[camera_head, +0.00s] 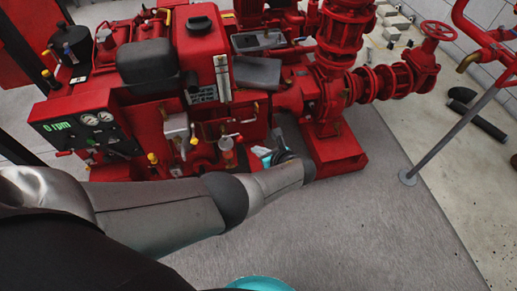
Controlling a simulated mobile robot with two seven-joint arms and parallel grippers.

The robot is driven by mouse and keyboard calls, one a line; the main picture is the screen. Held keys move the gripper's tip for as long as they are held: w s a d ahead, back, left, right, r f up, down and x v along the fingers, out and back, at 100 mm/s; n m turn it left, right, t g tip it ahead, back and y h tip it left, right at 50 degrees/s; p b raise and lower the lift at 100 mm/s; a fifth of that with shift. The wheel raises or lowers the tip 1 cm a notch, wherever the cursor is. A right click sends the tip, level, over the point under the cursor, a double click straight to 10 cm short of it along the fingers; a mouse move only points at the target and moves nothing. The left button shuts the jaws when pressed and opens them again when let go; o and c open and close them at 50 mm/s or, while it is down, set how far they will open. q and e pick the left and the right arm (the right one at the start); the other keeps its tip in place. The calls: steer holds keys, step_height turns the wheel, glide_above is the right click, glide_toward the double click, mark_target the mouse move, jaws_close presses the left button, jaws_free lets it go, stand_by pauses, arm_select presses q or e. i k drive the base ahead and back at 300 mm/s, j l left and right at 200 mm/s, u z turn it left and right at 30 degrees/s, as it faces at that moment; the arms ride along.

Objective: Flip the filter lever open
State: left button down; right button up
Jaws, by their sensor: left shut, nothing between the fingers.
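My left arm comes in from the left and crosses in front of the red pumpset (150,90). Its wrist bends back toward the machine, and my left gripper (262,153) is small and partly hidden behind the forearm. It is shut and empty. A small filter-like unit with a pale bowl (227,153) is on the lower front of the engine, just left of the gripper. The filter lever cannot be made out clearly at this size, and I cannot tell whether the gripper touches it. My right gripper is not in view.
A control panel (88,134) with gauges and a green display is at the left. Red pipework and a valve handwheel (438,30) stand at the right. A grey pipe support (447,138) rises from the floor. The grey floor (370,225) at the front right is clear.

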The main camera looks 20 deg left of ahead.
mark_target(194, 141)
steer(key=k+l, duration=0.1)
steer(key=l, duration=0.65)
steer(key=k+l, duration=0.1)
steer(key=l, duration=0.6)
